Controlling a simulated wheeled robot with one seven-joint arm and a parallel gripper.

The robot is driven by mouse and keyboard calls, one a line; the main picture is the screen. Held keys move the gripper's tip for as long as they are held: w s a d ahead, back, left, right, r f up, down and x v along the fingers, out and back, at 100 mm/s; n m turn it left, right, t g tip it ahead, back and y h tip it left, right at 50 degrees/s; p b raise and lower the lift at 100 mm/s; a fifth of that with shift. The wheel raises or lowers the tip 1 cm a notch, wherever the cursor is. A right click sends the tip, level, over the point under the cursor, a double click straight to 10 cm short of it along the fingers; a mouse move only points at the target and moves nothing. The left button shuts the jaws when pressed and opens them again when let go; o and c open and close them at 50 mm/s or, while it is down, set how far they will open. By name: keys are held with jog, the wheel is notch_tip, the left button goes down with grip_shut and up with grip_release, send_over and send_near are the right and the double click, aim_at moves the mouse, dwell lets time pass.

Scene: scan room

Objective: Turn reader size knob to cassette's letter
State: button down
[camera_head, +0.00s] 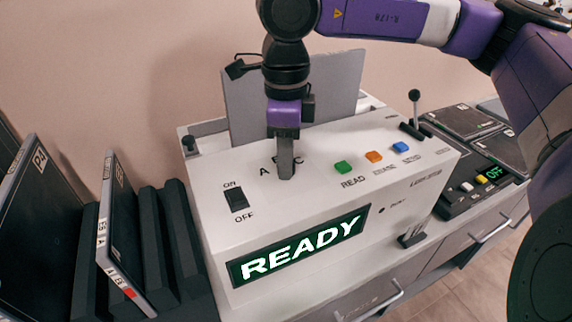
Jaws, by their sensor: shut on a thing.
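The white reader (225,165) stands in the middle, its display (300,245) showing READY in green. My gripper (286,172) points down at the reader's top and is shut on the size knob, which it almost wholly hides. Around the knob, A shows at left and C at right; a letter between them is partly covered. I cannot tell where the knob points. A cassette (122,225) stands upright in the dark rack at left, with small label letters and a red mark near its bottom.
A grey upright panel (345,85) rises behind my gripper. The reader carries an ON/OFF switch (237,199), green (343,167), orange (374,156) and blue (400,147) buttons, and a lever (414,110). A dark panel with an OFF display (494,173) lies right.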

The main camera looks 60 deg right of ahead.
dwell(0.4)
jog(key=c, duration=1.1)
grip_release()
jog(key=shift+o, duration=0.2)
jog(key=shift+r, duration=0.15)
notch_tip(320, 180, up, 8)
jog(key=shift+f, duration=0.2)
